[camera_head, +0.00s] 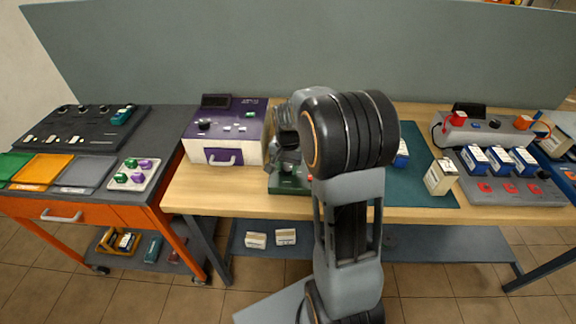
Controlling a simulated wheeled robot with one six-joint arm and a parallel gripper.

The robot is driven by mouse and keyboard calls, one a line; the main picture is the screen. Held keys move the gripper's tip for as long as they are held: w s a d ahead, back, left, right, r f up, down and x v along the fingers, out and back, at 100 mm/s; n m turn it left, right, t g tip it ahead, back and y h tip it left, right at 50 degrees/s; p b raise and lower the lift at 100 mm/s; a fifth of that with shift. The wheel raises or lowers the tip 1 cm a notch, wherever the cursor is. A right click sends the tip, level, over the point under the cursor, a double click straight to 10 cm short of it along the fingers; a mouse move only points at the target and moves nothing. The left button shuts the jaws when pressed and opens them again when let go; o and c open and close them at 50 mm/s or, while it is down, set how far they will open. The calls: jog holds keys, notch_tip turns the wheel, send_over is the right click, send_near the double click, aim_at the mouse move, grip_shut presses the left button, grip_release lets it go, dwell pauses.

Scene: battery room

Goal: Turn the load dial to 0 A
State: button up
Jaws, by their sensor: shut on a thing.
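A small green device (290,187) stands on the wooden bench, just right of the purple-and-white box. My gripper (284,158) points down over it and is shut on what appears to be its load dial. The gripper and arm hide the dial, so its pointer and scale cannot be read. My arm's large black-and-grey joint covers the area right of the device.
The purple-and-white box (222,135) with a black knob and display stands close left of my gripper. A grey charger (505,160) with several batteries is at the right. A grey panel rises behind.

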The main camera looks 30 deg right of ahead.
jog(key=n, duration=0.4)
jog(key=shift+n, duration=0.3)
jog(key=n, duration=1.2)
jog(key=shift+n, duration=0.3)
jog(key=n, duration=0.3)
jog(key=shift+n, duration=0.3)
jog(key=n, duration=0.4)
jog(key=shift+n, duration=0.3)
jog(key=n, duration=0.4)
jog(key=shift+n, duration=2.3)
